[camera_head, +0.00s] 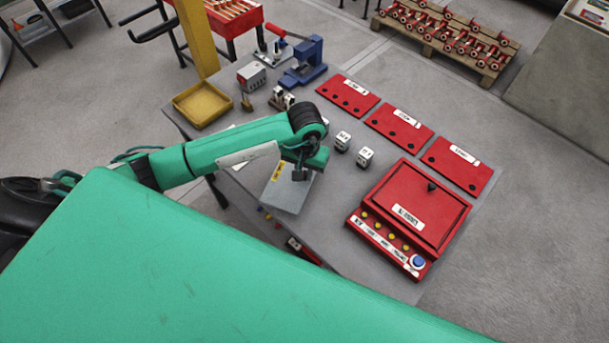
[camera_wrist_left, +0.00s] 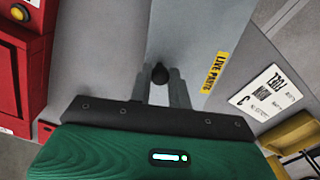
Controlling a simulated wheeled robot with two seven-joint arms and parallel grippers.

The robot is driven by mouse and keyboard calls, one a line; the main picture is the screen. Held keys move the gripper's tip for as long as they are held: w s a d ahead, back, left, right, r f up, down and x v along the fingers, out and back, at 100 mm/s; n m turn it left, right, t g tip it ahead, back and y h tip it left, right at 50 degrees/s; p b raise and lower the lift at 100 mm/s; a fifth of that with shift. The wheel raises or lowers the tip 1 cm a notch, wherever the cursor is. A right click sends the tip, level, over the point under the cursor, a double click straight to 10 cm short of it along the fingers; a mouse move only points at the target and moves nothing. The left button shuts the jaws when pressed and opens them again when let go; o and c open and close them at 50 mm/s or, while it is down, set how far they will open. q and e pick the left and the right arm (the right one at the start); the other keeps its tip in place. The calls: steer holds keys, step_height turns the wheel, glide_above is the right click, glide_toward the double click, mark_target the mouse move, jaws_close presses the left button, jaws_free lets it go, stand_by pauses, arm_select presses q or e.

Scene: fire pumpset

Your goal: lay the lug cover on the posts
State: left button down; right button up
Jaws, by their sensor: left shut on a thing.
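The lug cover (camera_head: 291,193) is a flat grey plate with a yellow label and a small black knob (camera_wrist_left: 160,73). In the wrist view the cover (camera_wrist_left: 190,40) reaches away from the fingers and its label reads "LIVE PARTS". My left gripper (camera_head: 300,174) is shut on the knob, with its fingers (camera_wrist_left: 160,90) on either side of it. The cover is at the near left part of the grey table; I cannot tell its height above it. I cannot make out the posts for certain. My right gripper is out of view.
A red box (camera_head: 415,207) with a knobbed lid, yellow round parts and a blue button stands at the right. Two white cubes (camera_head: 364,156) stand in between. Red plates (camera_head: 399,127), a yellow tray (camera_head: 202,103) and a blue press (camera_head: 305,62) lie farther back.

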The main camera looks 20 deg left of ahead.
arm_select(q)
step_height(320, 180, down, 4)
steer(key=shift+r+p, duration=0.25)
steer(key=shift+p, duration=0.15)
steer(key=shift+f, duration=0.1)
steer(key=shift+f, duration=0.1)
steer(key=shift+f+b, duration=0.1)
steer(key=shift+b, duration=0.2)
steer(key=c, duration=1.3)
jaws_free()
